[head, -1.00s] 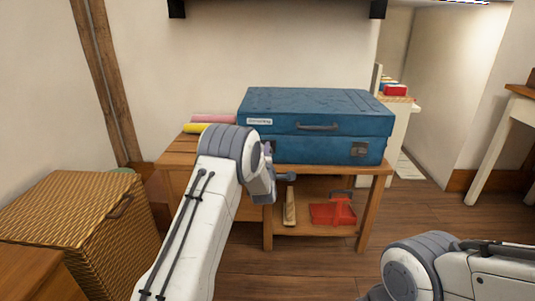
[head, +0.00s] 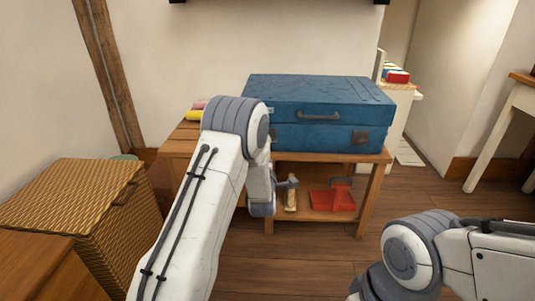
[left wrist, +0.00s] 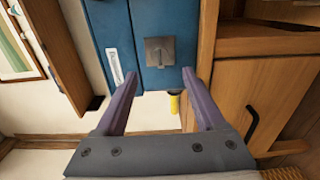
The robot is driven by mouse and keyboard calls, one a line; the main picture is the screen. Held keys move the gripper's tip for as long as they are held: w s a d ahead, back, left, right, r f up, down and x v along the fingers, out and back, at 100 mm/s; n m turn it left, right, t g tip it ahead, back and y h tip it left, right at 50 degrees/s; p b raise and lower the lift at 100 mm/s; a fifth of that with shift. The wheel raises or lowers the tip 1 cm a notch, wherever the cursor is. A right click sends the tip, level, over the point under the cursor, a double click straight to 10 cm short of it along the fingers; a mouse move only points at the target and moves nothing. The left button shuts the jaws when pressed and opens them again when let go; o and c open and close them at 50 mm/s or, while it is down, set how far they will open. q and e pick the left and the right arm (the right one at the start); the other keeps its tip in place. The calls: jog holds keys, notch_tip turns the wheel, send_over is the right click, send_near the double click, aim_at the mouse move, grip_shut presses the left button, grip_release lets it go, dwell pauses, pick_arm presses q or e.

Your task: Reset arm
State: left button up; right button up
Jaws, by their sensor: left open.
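My left arm's grey joint (head: 236,125) is in front of the left end of the blue case (head: 320,100) in the head view; its gripper is mostly hidden behind the arm there. In the left wrist view, my left gripper (left wrist: 160,75) shows two purple fingers spread apart with nothing between them. The blue case (left wrist: 145,20), with a metal latch and white label, lies beyond the fingertips; contact cannot be told. My right arm (head: 430,250) is at the lower right of the head view, and its gripper is out of the picture.
The case sits on a wooden table (head: 180,148). Its lower shelf holds a red item (head: 333,199) and a grey-headed tool (head: 291,199). Yellow and pink rolls (head: 197,112) lie behind my arm. A wicker basket (head: 80,200) stands left. Wooden floor (head: 300,255) is open between my arms.

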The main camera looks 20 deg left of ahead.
pick_arm(q)
jog(key=shift+v, duration=0.8)
